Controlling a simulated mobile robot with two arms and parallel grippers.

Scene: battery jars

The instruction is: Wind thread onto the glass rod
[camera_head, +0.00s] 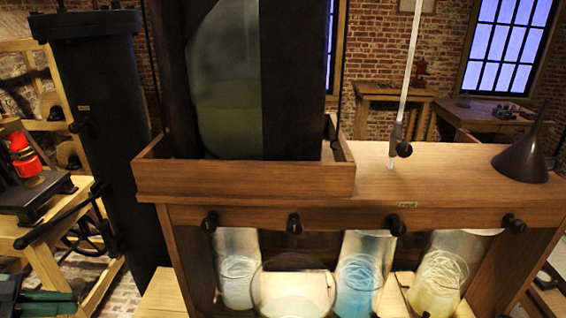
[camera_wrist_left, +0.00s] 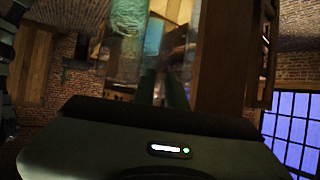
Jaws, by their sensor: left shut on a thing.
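A pale, upright glass rod (camera_head: 411,65) stands over the right part of the wooden bench top, with a small clamp and black knob near its lower end. Pale coiled strands show in the jars under the bench; I cannot tell whether they are thread. A red wound spool-like part (camera_head: 23,155) sits on a dark base at the left. My left gripper (camera_head: 75,302) is at the bottom left, low and far from the rod. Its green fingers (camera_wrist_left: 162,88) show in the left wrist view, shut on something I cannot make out. My right gripper is not in view.
The wooden bench (camera_head: 460,185) has a dark funnel (camera_head: 522,158) at right and a large glass vessel (camera_head: 226,80) in a wooden tray (camera_head: 245,181). Jars with white, blue (camera_head: 358,285) and yellow (camera_head: 437,280) contents stand below. A tall black column (camera_head: 105,120) rises at left.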

